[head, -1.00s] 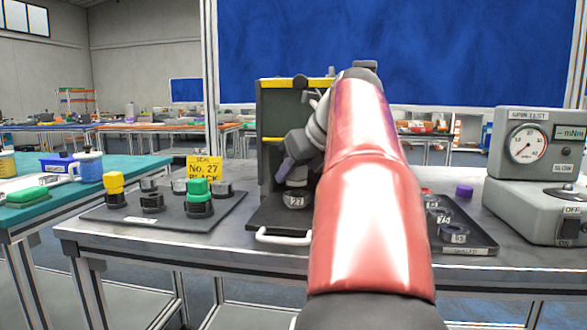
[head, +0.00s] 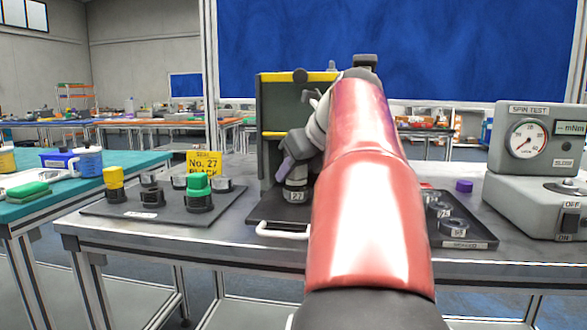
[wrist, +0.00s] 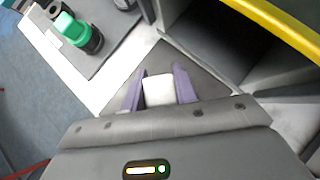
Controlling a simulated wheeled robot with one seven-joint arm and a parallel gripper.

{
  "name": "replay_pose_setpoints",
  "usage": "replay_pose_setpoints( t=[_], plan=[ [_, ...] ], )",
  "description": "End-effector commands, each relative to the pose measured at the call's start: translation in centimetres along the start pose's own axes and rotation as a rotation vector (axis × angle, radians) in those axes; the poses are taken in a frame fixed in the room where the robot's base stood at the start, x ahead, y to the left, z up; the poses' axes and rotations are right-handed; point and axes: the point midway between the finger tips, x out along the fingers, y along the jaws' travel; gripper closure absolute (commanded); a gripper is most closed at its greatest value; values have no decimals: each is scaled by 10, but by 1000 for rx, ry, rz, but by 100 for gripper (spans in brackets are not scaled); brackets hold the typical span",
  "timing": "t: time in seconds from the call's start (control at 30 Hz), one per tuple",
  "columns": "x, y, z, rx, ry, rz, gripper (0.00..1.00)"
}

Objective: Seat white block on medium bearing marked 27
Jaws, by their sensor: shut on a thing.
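My gripper (wrist: 159,88) is shut on the white block (wrist: 158,91), which sits between its two purple fingers in the wrist view. In the head view my gripper (head: 290,168) is partly hidden behind my red arm. It is directly above the bearing marked 27 (head: 296,197), which stands on the dark base of the press-like fixture (head: 262,215). The block is low over the bearing. I cannot tell whether they touch. The wrist view does not show the bearing clearly.
A dark tray (head: 150,223) at left holds black parts with yellow and green blocks, beside a yellow No. 27 sign (head: 204,162). A bearing tray (head: 478,242) and the spin tester (head: 528,150) are at right. The fixture has a yellow top edge (head: 275,77).

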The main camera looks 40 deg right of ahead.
Motion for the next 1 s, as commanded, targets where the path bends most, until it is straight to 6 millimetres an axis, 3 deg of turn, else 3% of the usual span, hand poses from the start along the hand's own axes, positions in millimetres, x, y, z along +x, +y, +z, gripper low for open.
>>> replay_pose_setpoints(
  t=[0.47, 0.5, 0.6, 0.7, 0.87, 1.0],
  plan=[
    [4, 0, -4, 0, 1, 1, 99],
    [4, 0, -4, 1, 0, 1, 69],
    [4, 0, -4, 1, 0, 0, 56],
    [4, 0, -4, 0, 0, 0, 46],
    [4, 0, -4, 1, 0, 0, 46],
    [4, 0, -4, 1, 0, 0, 31]
  ],
)
